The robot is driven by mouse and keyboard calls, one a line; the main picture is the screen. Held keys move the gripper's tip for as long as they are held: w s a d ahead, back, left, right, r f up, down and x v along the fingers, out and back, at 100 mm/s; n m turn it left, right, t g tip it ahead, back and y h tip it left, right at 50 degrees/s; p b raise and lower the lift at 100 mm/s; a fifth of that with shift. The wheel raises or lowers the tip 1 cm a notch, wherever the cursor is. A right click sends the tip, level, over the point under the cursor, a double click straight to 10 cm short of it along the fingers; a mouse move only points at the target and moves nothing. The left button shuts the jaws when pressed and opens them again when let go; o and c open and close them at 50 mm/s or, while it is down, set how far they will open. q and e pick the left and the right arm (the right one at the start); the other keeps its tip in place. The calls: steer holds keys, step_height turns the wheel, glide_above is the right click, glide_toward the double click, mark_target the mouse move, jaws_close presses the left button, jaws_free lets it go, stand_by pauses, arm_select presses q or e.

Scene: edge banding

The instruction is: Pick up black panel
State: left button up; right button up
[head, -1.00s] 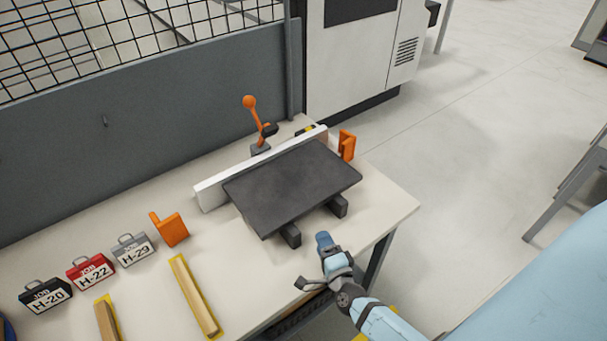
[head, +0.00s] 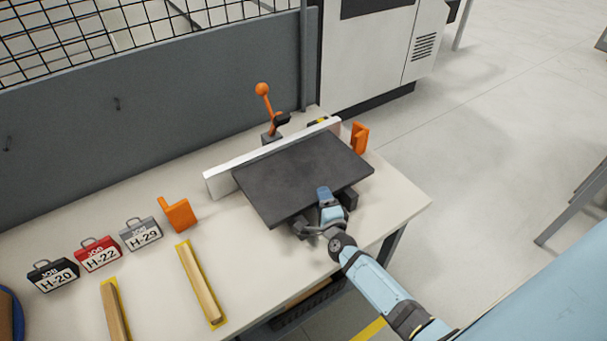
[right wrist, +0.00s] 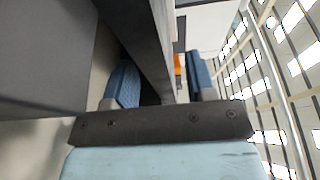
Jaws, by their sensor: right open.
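The black panel (head: 303,175) lies flat on dark support blocks (head: 350,199) on the workbench, its far long edge along a white strip (head: 222,180). My right gripper (head: 312,211) is at the panel's near edge, one finger above it and the other lower down. In the right wrist view the open blue fingers (right wrist: 162,82) stand on either side of a dark slab, which looks like the panel's edge (right wrist: 150,45). Contact cannot be told. My left gripper is not in view.
An orange-knobbed lever (head: 264,100) and orange brackets (head: 179,214) (head: 359,138) stand around the panel. Job tags (head: 98,254) and wooden strips (head: 201,283) lie to the left. A grey wall with mesh (head: 150,110) closes the back. The bench's right corner (head: 410,200) is clear.

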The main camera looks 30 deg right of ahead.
steer(key=x, duration=0.3)
steer(key=shift+f, duration=0.1)
steer(key=shift+s, duration=0.15)
jaws_close()
stand_by(1.0)
steer(key=shift+r, duration=0.2)
